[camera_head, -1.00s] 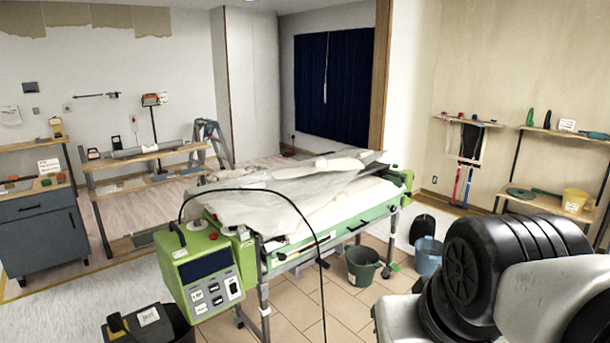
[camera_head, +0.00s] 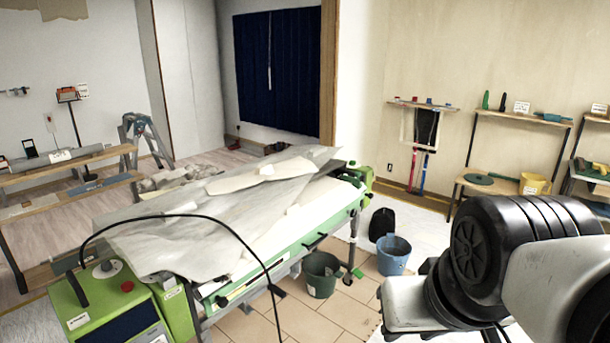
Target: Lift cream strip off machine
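The wallpaper machine (camera_head: 285,252), green with a pale bed, stands left of centre in the head view. Crumpled sheets lie on it: a large grey-white sheet (camera_head: 165,240) hangs over its near left side, and a folded cream strip (camera_head: 265,173) lies on top toward the far end. Another pale cream length (camera_head: 318,212) lies along the bed's right side. I cannot tell for certain which of these is the task's strip. My arm fills the lower right, apart from the machine. My gripper is not in the picture.
A green bucket (camera_head: 321,277) and a blue bucket (camera_head: 394,256) stand on the tiles right of the machine. A black cable (camera_head: 215,222) arches in front of the sheets. Shelves (camera_head: 515,190) line the right wall. A wooden rack (camera_head: 75,190) and a stepladder (camera_head: 140,130) are at left.

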